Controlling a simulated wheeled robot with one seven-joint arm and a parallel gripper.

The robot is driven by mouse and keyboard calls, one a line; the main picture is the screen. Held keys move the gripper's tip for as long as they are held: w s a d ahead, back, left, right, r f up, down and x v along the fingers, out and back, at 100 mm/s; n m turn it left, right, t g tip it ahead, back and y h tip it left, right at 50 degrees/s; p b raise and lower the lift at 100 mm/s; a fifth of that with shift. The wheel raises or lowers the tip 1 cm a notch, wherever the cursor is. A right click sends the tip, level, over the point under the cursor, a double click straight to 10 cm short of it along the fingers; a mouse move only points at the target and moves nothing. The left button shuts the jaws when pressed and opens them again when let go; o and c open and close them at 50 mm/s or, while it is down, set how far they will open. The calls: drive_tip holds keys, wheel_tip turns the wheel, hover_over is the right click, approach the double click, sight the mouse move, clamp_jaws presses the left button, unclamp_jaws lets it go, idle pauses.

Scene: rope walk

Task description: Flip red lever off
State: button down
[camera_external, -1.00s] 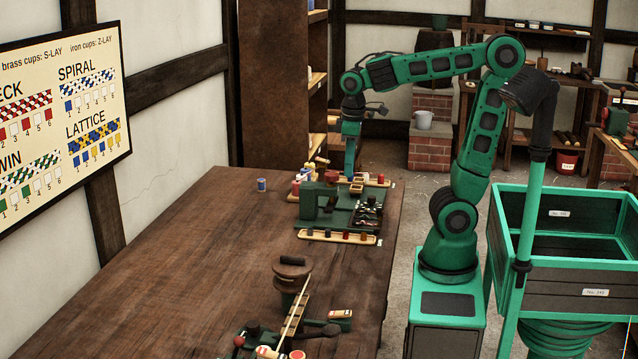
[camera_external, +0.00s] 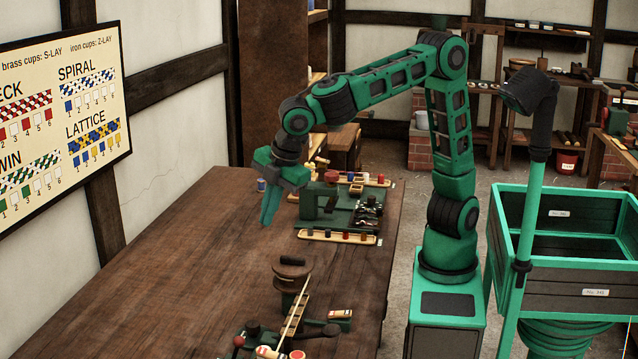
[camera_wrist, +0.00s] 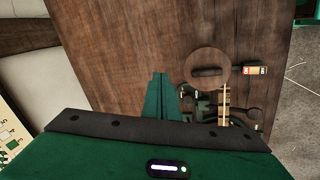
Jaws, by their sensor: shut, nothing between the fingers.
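A small red knob (camera_external: 239,341), which may be the red lever's end, shows at the bottom edge of the external view. It sits beside a dark green machine with a wooden round top (camera_external: 292,270) on the near part of the bench. In the wrist view, the round top (camera_wrist: 207,66) is right of my fingers, and no red lever can be made out there. My gripper (camera_external: 267,222) is shut and empty, pointing down above the bench, left of the farther green station. Its shut fingers also show in the wrist view (camera_wrist: 160,78).
A farther green station (camera_external: 335,205) has a tray of bobbins (camera_external: 338,237) in front. A slanted wooden strip (camera_external: 295,308) rises from the near machine. The bench's left and middle (camera_external: 190,260) are bare.

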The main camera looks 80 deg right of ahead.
drive_tip(key=s+a+f+n+t+y, duration=0.1)
drive_tip(key=s+a+n, duration=0.25)
drive_tip(key=a, duration=0.75)
drive_tip(key=s+a+f+n, duration=0.2)
drive_tip(key=s+a+n, duration=0.15)
drive_tip(key=a, duration=0.85)
drive_tip(key=f, duration=0.2)
drive_tip(key=s+f, duration=0.1)
drive_tip(key=f, duration=0.1)
drive_tip(key=shift+a+f, duration=0.15)
drive_tip(key=shift+f, duration=0.15)
approach(237, 349)
drive_tip(key=f, duration=0.3)
drive_tip(key=d+f, duration=0.1)
drive_tip(key=f, duration=0.1)
drive_tip(key=shift+s+f, duration=0.1)
drive_tip(key=shift+s, duration=0.05)
drive_tip(key=shift+y, duration=0.3)
